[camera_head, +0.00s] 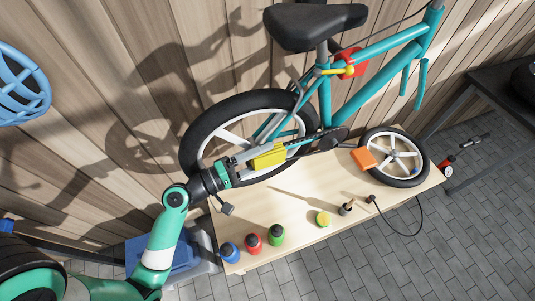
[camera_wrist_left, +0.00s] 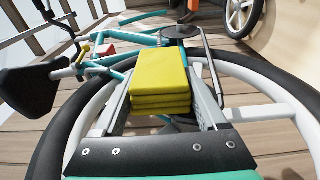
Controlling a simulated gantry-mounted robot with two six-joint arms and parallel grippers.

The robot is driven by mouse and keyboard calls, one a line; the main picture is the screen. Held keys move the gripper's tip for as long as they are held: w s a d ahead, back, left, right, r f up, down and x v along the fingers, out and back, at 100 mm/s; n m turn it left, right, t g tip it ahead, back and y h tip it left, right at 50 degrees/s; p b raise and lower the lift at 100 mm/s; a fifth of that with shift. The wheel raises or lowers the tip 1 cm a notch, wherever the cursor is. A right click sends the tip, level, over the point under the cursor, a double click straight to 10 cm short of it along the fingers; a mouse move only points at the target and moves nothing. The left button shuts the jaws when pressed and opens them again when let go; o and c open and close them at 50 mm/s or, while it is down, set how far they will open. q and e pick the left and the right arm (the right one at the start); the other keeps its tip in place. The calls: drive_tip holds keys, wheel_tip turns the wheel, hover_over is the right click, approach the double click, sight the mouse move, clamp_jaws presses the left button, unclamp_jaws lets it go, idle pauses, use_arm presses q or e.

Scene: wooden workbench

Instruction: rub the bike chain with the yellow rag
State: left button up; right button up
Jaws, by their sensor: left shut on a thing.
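The yellow rag (camera_head: 268,157) is a folded block held between the fingers of my left gripper (camera_head: 262,158). In the left wrist view the folded rag (camera_wrist_left: 161,80) fills the space between the two grey fingers of my left gripper (camera_wrist_left: 165,100). The rag is in front of the rear wheel, close to the chain area by the crank (camera_head: 333,138). The chain is mostly hidden, and I cannot tell whether the rag touches it. My right gripper is not in view.
The wooden bench (camera_head: 300,205) carries blue (camera_head: 229,252), red (camera_head: 253,243) and green bottles (camera_head: 276,235), a yellow-green round tin (camera_head: 323,219), and a loose wheel (camera_head: 418,173) with an orange block (camera_head: 363,158). A wooden wall stands behind the bike. The bench middle is mostly clear.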

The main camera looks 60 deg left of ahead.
sight(279, 155)
use_arm(q)
drive_tip(key=shift+w+d, duration=0.1)
drive_tip(key=shift+w, duration=0.45)
drive_tip(key=shift+w+d+p, duration=0.2)
drive_tip(key=shift+w+p, duration=0.05)
drive_tip(key=shift+w, duration=0.45)
drive_tip(key=shift+w+d+p, duration=0.15)
drive_tip(key=shift+w+p, duration=0.05)
drive_tip(key=shift+w, duration=0.5)
drive_tip(key=shift+s+d+r+p, duration=0.15)
drive_tip(key=shift+d+p, duration=0.2)
drive_tip(key=shift+d, duration=0.2)
drive_tip(key=shift+s+d+p, duration=0.2)
drive_tip(key=shift+d+p, duration=0.1)
drive_tip(key=shift+d, duration=0.5)
drive_tip(key=shift+s+d+p, duration=0.15)
drive_tip(key=shift+d+p, duration=0.2)
drive_tip(key=shift+d, duration=0.45)
drive_tip(key=shift+s+d+p, duration=0.2)
drive_tip(key=shift+d+p, duration=0.1)
drive_tip(key=shift+d, duration=0.5)
